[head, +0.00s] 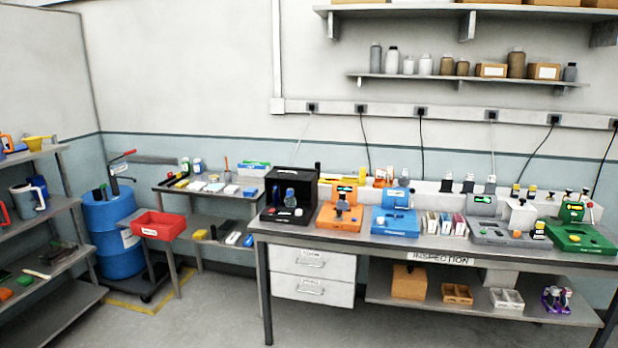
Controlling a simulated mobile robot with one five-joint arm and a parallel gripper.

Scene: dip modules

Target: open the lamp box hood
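The likely lamp box is a black box (306,187) at the left end of the inspection bench. Its front looks dark, and a small bluish bottle (290,198) shows at it. A black base with a small pale knob (298,212) juts out below the front. I cannot tell from here which part is the hood or how far it is open. My gripper is not in view.
The inspection bench (440,258) carries an orange unit (338,222) just right of the black box, then blue (397,228), grey and green units. A side table with a red bin (159,225) stands left. The floor (215,315) before the bench is clear.

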